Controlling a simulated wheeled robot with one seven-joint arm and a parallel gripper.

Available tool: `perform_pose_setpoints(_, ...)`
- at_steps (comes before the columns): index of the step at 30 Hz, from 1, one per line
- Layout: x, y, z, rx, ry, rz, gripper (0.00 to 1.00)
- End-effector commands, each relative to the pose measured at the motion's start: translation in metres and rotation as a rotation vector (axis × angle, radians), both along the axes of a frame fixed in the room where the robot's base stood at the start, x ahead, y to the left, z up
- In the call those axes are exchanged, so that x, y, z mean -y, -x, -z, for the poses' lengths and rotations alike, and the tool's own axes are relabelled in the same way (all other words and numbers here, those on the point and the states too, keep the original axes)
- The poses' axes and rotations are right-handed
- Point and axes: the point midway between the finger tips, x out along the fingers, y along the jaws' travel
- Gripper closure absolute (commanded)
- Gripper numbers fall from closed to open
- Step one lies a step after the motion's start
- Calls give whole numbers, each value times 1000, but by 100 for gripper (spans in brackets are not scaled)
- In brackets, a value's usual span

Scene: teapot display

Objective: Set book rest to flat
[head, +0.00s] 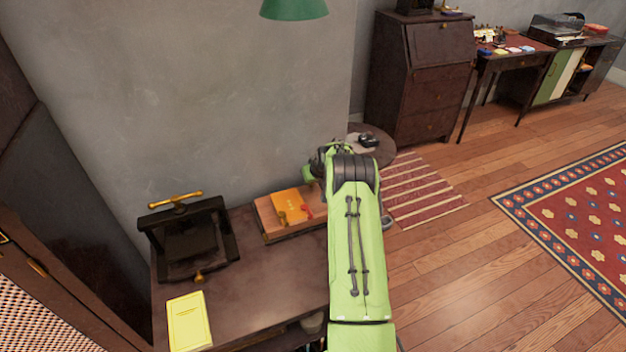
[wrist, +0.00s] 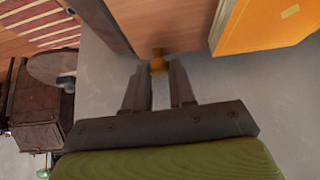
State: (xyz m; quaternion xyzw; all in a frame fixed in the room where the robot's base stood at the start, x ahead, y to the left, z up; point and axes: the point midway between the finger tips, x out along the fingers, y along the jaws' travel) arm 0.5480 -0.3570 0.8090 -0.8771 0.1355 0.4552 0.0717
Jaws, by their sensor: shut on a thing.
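The wooden book rest (head: 268,222) stands on the dark desk against the wall, with an orange book (head: 288,204) on its board. I cannot tell the board's exact tilt. In the wrist view the rest's wooden board (wrist: 165,20) and the orange book (wrist: 262,25) fill the top. My gripper (wrist: 161,74) is shut on a small brass knob (wrist: 158,60) at the board's edge. In the head view my green arm hides the fingers and the rest's right end.
A black press (head: 190,243) with a brass handle and a yellow booklet (head: 188,320) are on the desk (head: 265,270) to the left. A small round table (head: 378,153) and a dark bureau (head: 422,75) stand beyond my arm.

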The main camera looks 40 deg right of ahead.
Motion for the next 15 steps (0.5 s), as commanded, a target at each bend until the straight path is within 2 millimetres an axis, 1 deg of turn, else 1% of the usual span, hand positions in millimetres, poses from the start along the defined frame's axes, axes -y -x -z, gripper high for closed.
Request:
perform_pose_setpoints(1,0,-7,-8,28,12,-5,100)
perform_pose_setpoints(11,0,-8,-9,29,12,-6,100)
perform_pose_setpoints(12,0,-8,-9,29,12,-6,72)
perform_pose_setpoints(15,0,-7,-8,25,10,-5,57)
